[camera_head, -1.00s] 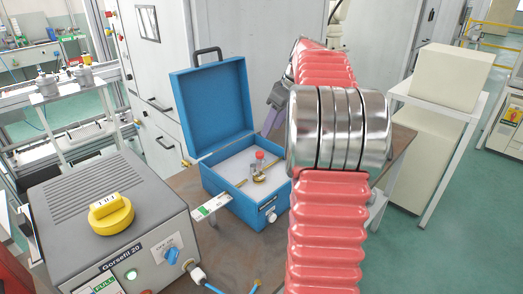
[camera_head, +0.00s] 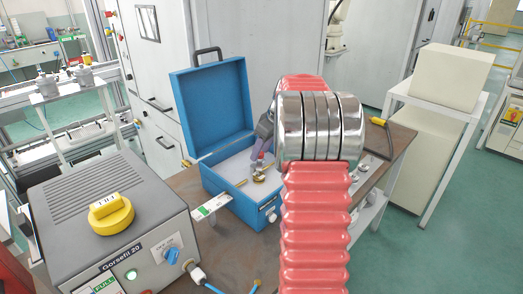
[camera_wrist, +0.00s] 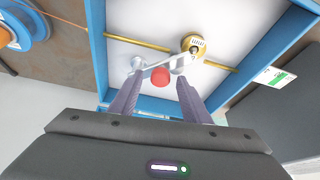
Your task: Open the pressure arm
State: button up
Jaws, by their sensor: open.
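The blue box (camera_head: 236,206) stands open on the bench, its lid tilted back. Inside it, a slim pale arm with a red cap (camera_wrist: 160,76) lies beside a brass round fitting (camera_wrist: 193,43) on a brass rod; I take this arm to be the pressure arm. The fitting also shows in the head view (camera_head: 259,176). My gripper (camera_wrist: 159,84) is open over the box, its two purple-grey fingers on either side of the red cap. I cannot tell whether they touch it. In the head view my gripper (camera_head: 262,143) is partly hidden behind my arm.
A grey Gorsefil 20 unit (camera_head: 115,220) with a yellow knob stands left of the box. A label strip (camera_head: 213,207) sticks out at the box's left side. A yellow-handled tool (camera_head: 379,122) lies at the bench's back right.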

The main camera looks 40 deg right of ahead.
jog(key=shift+c, duration=0.5)
grip_shut()
